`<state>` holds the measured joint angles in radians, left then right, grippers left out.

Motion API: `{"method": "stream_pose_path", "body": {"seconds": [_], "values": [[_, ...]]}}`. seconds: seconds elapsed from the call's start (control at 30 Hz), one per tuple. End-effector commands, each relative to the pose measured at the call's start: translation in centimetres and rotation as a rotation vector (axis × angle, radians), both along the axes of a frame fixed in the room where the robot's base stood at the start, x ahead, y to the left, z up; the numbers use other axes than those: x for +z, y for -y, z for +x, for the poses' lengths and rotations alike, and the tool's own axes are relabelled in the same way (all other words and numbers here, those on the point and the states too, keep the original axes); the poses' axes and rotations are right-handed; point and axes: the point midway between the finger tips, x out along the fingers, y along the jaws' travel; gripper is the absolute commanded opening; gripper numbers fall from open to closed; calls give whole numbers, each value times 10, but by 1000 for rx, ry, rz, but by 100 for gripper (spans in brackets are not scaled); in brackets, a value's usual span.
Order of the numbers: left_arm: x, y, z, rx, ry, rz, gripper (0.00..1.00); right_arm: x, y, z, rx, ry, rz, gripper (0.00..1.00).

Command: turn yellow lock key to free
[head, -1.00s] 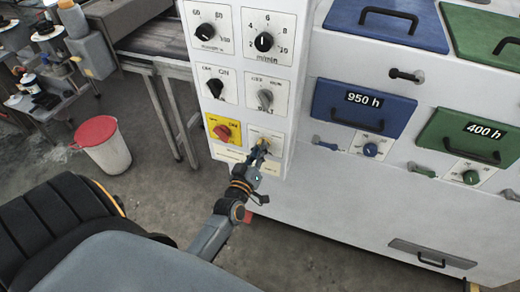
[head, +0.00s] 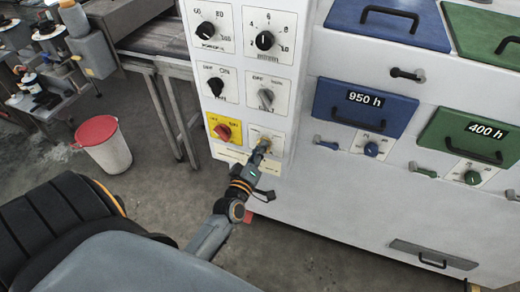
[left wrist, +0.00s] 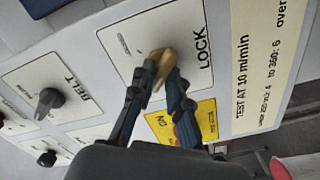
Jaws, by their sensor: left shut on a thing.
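The yellow lock key (left wrist: 160,60) is a small brass-yellow knob on a white plate marked LOCK (left wrist: 199,50). My left gripper (left wrist: 162,76) has its two dark fingers on either side of the key, closed on it. The key's exact angle is hard to tell because the fingers cover part of it. In the head view my left gripper (head: 261,147) is at the lowest right plate of the control panel (head: 288,128) and mostly hides the key there. My right gripper is in neither view.
A red switch (head: 223,131) on a yellow plate is just left of the lock. A grey belt switch (head: 266,98) is just above it. Blue and green drawers stand to the right. A white bin (head: 107,152) with a red lid stands on the floor at left.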

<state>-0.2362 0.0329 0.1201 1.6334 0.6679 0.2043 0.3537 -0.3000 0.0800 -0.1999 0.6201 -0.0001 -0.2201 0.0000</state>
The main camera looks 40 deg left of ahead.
Motion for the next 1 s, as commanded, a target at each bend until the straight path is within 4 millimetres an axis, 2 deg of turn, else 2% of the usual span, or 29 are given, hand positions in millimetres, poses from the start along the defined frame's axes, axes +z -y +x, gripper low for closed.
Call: {"method": "stream_pose_path", "body": {"seconds": [0.87,0.9,0.97,1.0], "values": [[-1,-1,0,2,-1,-1,0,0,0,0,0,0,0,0],[-1,-1,0,2,-1,-1,22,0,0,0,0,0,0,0],[-1,-1,0,2,-1,0,34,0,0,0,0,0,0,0],[-1,-1,0,2,-1,0,35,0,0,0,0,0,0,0]]}}
